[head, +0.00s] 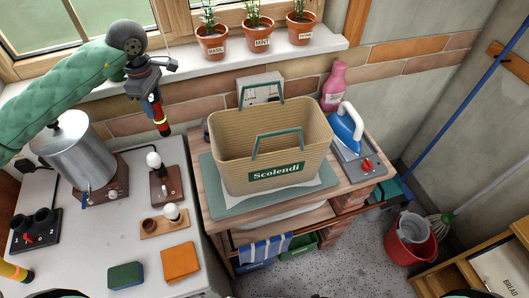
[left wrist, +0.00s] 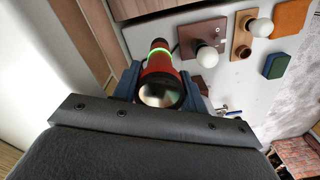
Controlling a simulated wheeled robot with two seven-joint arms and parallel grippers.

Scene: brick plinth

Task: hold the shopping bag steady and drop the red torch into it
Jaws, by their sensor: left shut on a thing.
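The tan shopping bag (head: 232,150), marked "Scolendi", stands upright and open-topped, with two green handles raised. My left gripper (head: 155,95) is shut on the red torch (head: 158,116) above the back of the white counter, left of the bag and apart from it. The torch hangs below the jaws, with a light green band near its lower end. In the left wrist view the torch (left wrist: 160,64) sits between the two fingers, its round glassy end facing the camera. My right gripper is not in view, and nothing is seen holding the bag.
The bag stands on a grey-green mat (head: 222,207) on a wooden-topped brick plinth. A blue iron (head: 345,131) and a pink bottle (head: 334,88) stand right of it. A steel pot (head: 75,158) and mounted bulbs occupy the white counter. Potted herbs line the sill behind.

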